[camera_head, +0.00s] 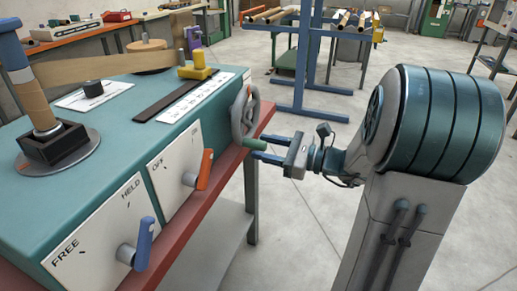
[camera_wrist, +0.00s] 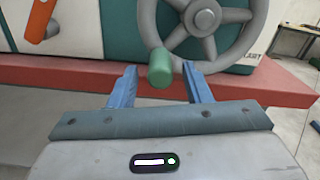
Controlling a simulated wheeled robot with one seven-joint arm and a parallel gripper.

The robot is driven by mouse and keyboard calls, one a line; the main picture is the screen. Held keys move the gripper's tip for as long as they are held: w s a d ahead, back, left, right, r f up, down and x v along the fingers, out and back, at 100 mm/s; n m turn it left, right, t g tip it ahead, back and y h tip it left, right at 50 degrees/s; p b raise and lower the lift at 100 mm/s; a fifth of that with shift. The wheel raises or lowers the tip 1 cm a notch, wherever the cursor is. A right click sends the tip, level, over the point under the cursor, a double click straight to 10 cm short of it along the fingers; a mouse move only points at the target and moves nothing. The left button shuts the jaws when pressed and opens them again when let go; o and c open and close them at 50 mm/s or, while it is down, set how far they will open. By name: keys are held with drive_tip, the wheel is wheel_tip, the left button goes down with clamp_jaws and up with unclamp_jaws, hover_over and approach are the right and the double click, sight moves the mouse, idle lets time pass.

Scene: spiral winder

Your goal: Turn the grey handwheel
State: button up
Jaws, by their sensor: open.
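The grey handwheel (camera_head: 243,110) is mounted on the right end of the teal machine. It also shows in the wrist view (camera_wrist: 203,28), with spokes and a hub. A green handle knob (camera_head: 254,145) sticks out from the lower part of its rim; in the wrist view the knob (camera_wrist: 160,67) is at the lower left of the wheel. My gripper (camera_head: 264,149) is open, with its two blue fingers pointing at the knob. In the wrist view the knob appears between the fingertips (camera_wrist: 161,78), slightly beyond them. I cannot tell whether either finger touches it.
An orange lever (camera_head: 204,170) and a blue lever (camera_head: 143,243) stand out from the machine's front panels. A red bench edge (camera_head: 200,215) runs below the machine, close under the knob. A blue rack (camera_head: 305,60) stands behind.

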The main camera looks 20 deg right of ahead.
drive_tip(key=shift+x, duration=1.2)
clamp_jaws()
drive_tip(key=shift+r, duration=0.15)
